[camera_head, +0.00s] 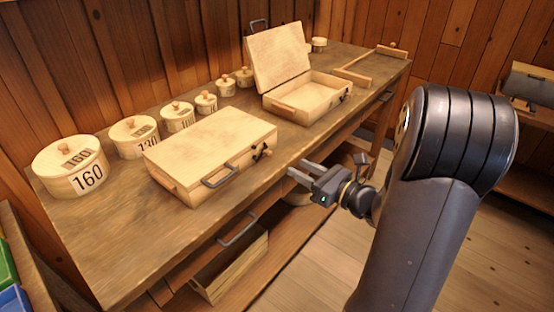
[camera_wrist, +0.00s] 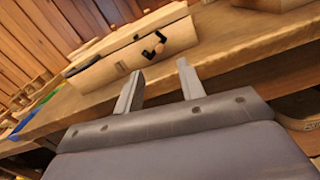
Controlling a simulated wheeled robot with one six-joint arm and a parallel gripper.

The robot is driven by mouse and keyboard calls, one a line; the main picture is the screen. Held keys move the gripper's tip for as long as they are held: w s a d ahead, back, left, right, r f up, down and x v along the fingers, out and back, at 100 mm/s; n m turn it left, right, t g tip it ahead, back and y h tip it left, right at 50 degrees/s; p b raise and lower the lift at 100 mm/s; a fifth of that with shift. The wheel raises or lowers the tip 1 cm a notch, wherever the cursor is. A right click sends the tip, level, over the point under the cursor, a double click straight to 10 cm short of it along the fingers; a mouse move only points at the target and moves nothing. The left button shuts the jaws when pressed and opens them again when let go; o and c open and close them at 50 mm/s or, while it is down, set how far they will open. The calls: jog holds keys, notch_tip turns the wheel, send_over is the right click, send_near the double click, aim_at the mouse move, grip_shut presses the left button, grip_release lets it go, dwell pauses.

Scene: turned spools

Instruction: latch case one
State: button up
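A pale wooden case (camera_head: 212,150) with its lid down lies on the workbench. It has a grey handle (camera_head: 219,176) on its front and a small dark latch (camera_head: 262,152) near its right front corner. I cannot tell whether the latch is fastened. A second wooden case (camera_head: 306,98) stands behind it to the right with its lid up. No number shows on either case. My gripper (camera_head: 297,171) is open and empty, in front of the bench edge, apart from the closed case. In the wrist view my gripper (camera_wrist: 158,80) points toward the dark latch (camera_wrist: 153,48).
Round lidded wooden boxes, such as one marked 160 (camera_head: 72,168), line the back of the workbench (camera_head: 125,255). A drawer handle (camera_head: 238,230) sticks out below the bench top. An open wooden box (camera_head: 232,270) sits underneath. The floor to the right is clear.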

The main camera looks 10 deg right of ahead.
aim_at(271, 154)
jog(key=x, duration=0.8)
jog(key=shift+w+a, duration=0.15)
grip_shut()
